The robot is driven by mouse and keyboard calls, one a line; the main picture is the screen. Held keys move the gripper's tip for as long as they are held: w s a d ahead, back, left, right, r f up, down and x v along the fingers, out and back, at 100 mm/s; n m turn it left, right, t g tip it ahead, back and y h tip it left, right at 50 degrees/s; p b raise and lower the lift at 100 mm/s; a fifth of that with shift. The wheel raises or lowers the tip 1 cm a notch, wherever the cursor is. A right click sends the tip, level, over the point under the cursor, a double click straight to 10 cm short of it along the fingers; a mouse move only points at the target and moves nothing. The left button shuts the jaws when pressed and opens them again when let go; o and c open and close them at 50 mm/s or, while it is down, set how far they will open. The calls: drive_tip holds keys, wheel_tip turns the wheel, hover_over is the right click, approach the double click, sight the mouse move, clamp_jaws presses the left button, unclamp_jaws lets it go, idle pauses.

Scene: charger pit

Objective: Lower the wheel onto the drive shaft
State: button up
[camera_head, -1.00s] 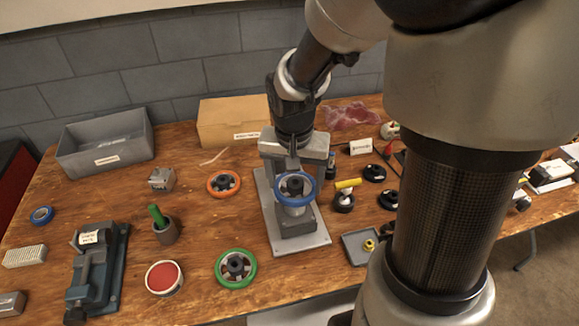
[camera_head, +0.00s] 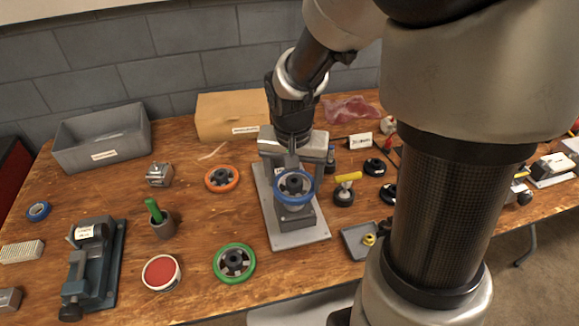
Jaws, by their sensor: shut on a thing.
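A blue-rimmed wheel (camera_head: 295,203) with a dark hub is held by my gripper (camera_head: 294,172), which is shut on it. My gripper hangs down from above and behind the wheel; its fingertips are partly hidden. The wheel lies roughly level over the grey stand (camera_head: 296,219), which is fixed on a pale metal plate (camera_head: 300,239). The drive shaft is mostly hidden under the wheel. I cannot tell whether the hub touches the shaft or is around it.
An orange wheel (camera_head: 222,190) lies left of the plate and a green wheel (camera_head: 233,279) lies front left. A yellow-handled tool (camera_head: 347,177) and dark round parts (camera_head: 375,167) stand at right. A small grey tray (camera_head: 350,246) is front right. A grey bin (camera_head: 100,150) and cardboard box (camera_head: 226,118) are behind.

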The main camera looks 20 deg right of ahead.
sight(294, 191)
drive_tip(key=shift+f+b, duration=1.75)
drive_tip(key=shift+f, duration=0.45)
idle(1.0)
drive_tip(key=o, duration=1.3)
drive_tip(key=c, duration=0.4)
drive_tip(key=shift+r, duration=0.1)
drive_tip(key=shift+r+p, duration=2.45)
drive_tip(key=shift+r, duration=0.5)
